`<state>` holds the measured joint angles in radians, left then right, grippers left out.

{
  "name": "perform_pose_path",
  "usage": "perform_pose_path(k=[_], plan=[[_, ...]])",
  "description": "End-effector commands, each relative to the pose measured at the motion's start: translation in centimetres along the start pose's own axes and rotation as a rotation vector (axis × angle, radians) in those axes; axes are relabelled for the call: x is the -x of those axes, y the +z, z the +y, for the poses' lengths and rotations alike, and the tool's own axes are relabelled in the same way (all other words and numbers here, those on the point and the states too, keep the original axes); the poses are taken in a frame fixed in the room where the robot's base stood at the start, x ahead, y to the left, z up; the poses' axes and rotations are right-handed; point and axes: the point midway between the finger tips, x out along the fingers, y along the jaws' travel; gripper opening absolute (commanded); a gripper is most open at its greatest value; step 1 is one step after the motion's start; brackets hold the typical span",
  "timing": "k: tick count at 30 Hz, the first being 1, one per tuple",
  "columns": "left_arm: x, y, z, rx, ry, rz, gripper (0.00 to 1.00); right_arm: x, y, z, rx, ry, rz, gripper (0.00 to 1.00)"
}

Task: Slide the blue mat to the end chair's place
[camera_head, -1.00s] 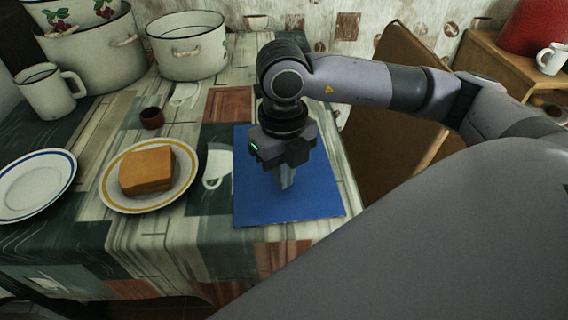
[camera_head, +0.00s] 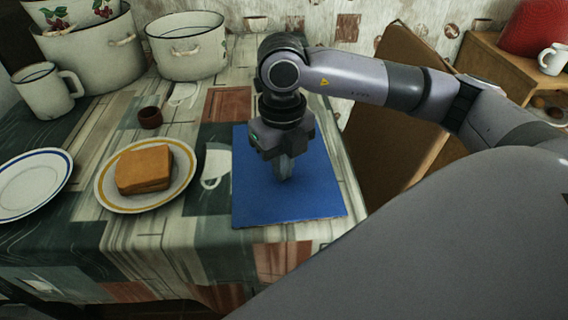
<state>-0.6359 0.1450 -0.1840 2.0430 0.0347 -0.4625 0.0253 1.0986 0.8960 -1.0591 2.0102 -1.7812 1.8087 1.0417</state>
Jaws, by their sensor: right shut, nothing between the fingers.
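The blue mat (camera_head: 310,195) lies flat near the right end of the table. My right gripper (camera_head: 284,178) points down over the middle of the mat, shut and empty. Its fingertips are at or just above the mat's surface; I cannot tell if they touch. The gripper and wrist hide part of the mat's upper half. A brown wooden chair (camera_head: 385,130) stands beside the table's right end, partly hidden behind my right arm. My left gripper is not in view.
Left of the mat, a yellow-rimmed plate (camera_head: 165,205) holds bread (camera_head: 145,170). A blue-rimmed plate (camera_head: 30,190), small brown cup (camera_head: 150,118), white mug (camera_head: 45,92) and enamel pots (camera_head: 187,50) stand further left and back. A sideboard (camera_head: 500,60) is behind right.

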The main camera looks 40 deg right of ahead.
Motion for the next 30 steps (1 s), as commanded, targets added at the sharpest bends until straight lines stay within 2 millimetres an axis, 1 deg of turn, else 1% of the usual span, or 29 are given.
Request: perform_pose_path(k=[3,11,24,30], plan=[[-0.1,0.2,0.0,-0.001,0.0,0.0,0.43,0.0,0.6,-0.3,0.0,0.001,-0.001,0.0],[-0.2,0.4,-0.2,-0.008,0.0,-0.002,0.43,0.0,1.2,-0.7,0.001,0.001,-0.001,0.0],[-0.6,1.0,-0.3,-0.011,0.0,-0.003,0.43,-0.1,3.6,-2.2,0.0,0.0,-0.002,0.0],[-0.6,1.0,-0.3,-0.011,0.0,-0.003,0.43,-0.1,4.0,-2.5,0.0,0.0,-0.001,0.0]])
